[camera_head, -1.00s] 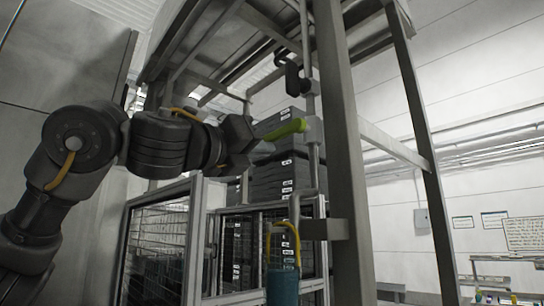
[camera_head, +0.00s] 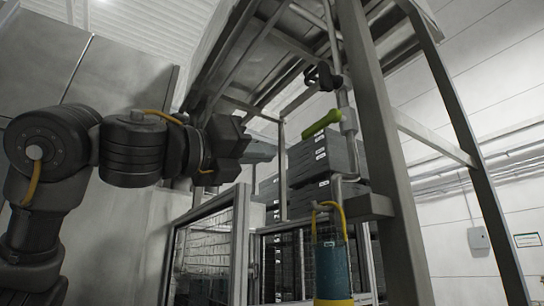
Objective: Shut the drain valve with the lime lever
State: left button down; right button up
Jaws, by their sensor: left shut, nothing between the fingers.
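The lime lever (camera_head: 321,123) sticks out to the left from the grey valve body (camera_head: 349,121) on a vertical pipe. It slants, its free left end lower than the end at the valve. My left gripper (camera_head: 264,153) is to the left of the lever and a little lower in the picture. Its fingers are shut and empty, with a visible gap to the lever's free end. My right gripper is not in view.
A black fitting (camera_head: 322,76) is on the pipe above the lever. A steel frame post (camera_head: 378,150) stands right of the valve. Dark stacked crates (camera_head: 318,158) are behind the lever. A blue canister with a yellow handle (camera_head: 333,270) is below, near mesh panels (camera_head: 205,255).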

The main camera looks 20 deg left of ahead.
aim_at(319, 126)
pick_arm(q)
jog(key=shift+w+d+f+m+t+h, duration=0.95)
jog(key=shift+w+f+m+t+h, duration=0.95)
jog(key=shift+f, duration=1.3)
jog(key=w+d+r+p, duration=0.1)
jog(key=w+r+p, duration=0.1)
jog(key=r+p, duration=0.2)
jog(key=w+d+r+t+p, duration=0.1)
jog(key=w+d+r+p, duration=0.1)
jog(key=r+p, duration=0.3)
jog(key=x, duration=0.2)
jog(key=shift+w+r, duration=0.25)
jog(key=shift+r, duration=0.15)
jog(key=shift+w, duration=0.1)
